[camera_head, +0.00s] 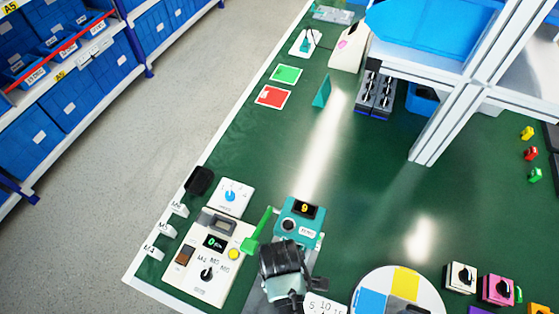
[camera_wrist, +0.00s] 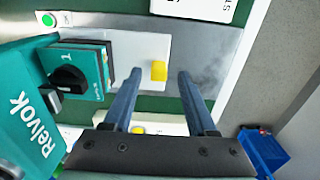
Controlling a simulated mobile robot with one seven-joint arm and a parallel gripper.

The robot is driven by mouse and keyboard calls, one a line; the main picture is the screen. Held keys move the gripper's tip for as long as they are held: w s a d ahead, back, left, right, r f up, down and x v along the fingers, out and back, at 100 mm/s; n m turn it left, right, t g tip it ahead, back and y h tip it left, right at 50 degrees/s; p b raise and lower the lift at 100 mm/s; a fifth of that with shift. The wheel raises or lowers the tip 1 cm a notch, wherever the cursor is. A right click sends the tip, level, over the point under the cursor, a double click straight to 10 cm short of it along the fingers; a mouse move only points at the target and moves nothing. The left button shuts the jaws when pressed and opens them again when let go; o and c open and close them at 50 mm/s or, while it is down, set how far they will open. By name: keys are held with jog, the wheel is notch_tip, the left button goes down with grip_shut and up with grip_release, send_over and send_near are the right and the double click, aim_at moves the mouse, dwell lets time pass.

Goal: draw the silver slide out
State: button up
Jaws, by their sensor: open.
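A silver-grey metal strip (camera_wrist: 205,55) runs across the wrist view, with a white plate (camera_wrist: 135,48) on it. A yellow block (camera_wrist: 158,71) stands at the plate's right end. I cannot tell for sure which part is the silver slide. My gripper (camera_wrist: 160,74) is open, its two blue-grey fingers apart. The yellow block appears between the fingertips in the wrist view; nothing is seen clamped, and the depth gap is unclear. In the head view my dark wrist (camera_head: 283,262) covers part of a grey plate (camera_head: 257,298) and hides the fingertips.
A teal unit with a black rotary knob (camera_wrist: 70,78) sits left of the plate. In the head view, a teal display box (camera_head: 299,222), a green lever (camera_head: 256,238) and a white control panel (camera_head: 194,270) are close by. A coloured disc (camera_head: 372,300) lies right. Green table behind is mostly clear.

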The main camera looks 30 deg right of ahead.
jog(key=shift+w+f, duration=0.1)
jog(key=shift+f, duration=1.2)
grip_shut()
dwell(0.5)
